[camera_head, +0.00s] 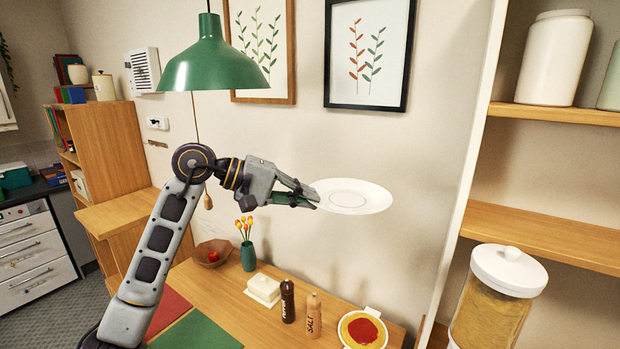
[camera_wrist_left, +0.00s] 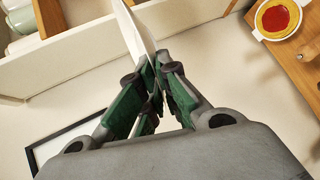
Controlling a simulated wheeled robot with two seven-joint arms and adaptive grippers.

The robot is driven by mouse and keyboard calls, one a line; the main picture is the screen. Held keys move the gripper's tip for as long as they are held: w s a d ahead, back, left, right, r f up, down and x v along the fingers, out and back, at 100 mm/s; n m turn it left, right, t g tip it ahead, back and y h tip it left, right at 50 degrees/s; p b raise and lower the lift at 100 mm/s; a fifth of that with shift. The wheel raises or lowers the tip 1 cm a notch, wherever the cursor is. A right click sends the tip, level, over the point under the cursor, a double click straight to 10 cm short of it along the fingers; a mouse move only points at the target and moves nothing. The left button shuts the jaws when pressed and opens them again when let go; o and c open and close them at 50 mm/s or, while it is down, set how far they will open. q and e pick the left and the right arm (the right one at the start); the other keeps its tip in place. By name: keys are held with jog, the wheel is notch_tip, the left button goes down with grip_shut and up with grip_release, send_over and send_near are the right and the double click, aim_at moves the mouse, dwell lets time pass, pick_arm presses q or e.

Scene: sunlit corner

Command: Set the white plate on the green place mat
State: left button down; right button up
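The white plate (camera_head: 356,196) is in the air, roughly level, well above the wooden table. My left gripper (camera_head: 312,196) is shut on the plate's left rim in the head view. In the left wrist view the plate (camera_wrist_left: 133,32) shows nearly edge-on between the green-padded fingertips (camera_wrist_left: 158,88). The green place mat (camera_head: 197,332) lies at the table's near left, partly cut off by the bottom edge of the picture and partly hidden by my left arm. No plate rests on the visible part of the mat. My right gripper is not in view.
On the table (camera_head: 240,308) stand a bowl with a red fruit (camera_head: 212,253), a vase of flowers (camera_head: 248,255), a white butter dish (camera_head: 263,289), pepper (camera_head: 287,300) and salt (camera_head: 313,314) mills and a dish with red sauce (camera_head: 363,331). A green lamp (camera_head: 212,62) hangs above. Shelves (camera_head: 540,232) stand right.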

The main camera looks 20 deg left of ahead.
pick_arm(q)
jog(key=s+a+f+p, duration=0.1)
jog(key=s+a+f, duration=0.1)
jog(key=f, duration=1.1)
jog(key=s+a+f+n+t+y, duration=0.1)
jog(key=s+f, duration=0.3)
jog(key=f, duration=0.9)
jog(key=shift+s+a+f+p, duration=0.2)
jog(key=shift+a+f+p, duration=0.2)
jog(key=shift+a, duration=0.3)
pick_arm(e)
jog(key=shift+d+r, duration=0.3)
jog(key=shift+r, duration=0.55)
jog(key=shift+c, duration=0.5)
